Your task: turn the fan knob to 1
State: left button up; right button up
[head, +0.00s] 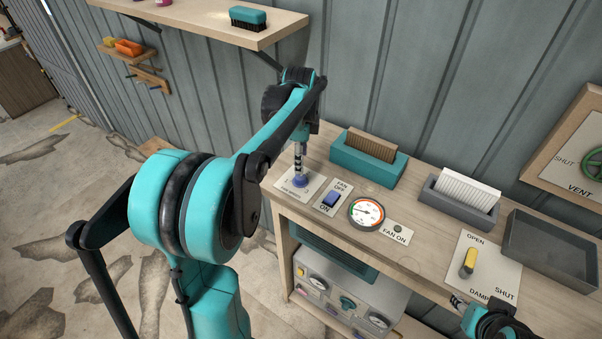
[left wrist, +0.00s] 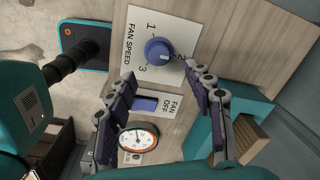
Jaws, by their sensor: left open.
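The fan knob (head: 300,181) is a round blue knob on a white FAN SPEED plate near the left end of the bench. In the left wrist view the knob (left wrist: 158,51) has the marks 1, 2 and 3 around it. I cannot tell clearly which mark it points at. My left gripper (head: 299,168) points down over the knob. In the left wrist view its two fingers (left wrist: 160,74) are spread apart and empty, with the knob showing beyond the gap between the tips. My right gripper (head: 458,300) is partly in view at the bottom right, near the damper plate.
Beside the knob are a blue fan switch (head: 331,199), a round gauge (head: 366,212) and a FAN ON lamp (head: 398,229). A teal box (head: 345,160) with a brown block stands behind. A yellow damper lever (head: 468,263) and a grey tray (head: 550,250) are to the right.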

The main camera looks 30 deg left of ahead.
aim_at(301, 176)
pick_arm(q)
jog(key=f, duration=0.7)
jog(key=shift+w+f+p, duration=0.2)
jog(key=shift+f+p, duration=0.1)
jog(key=shift+p, duration=0.1)
jog(key=c, duration=1.2)
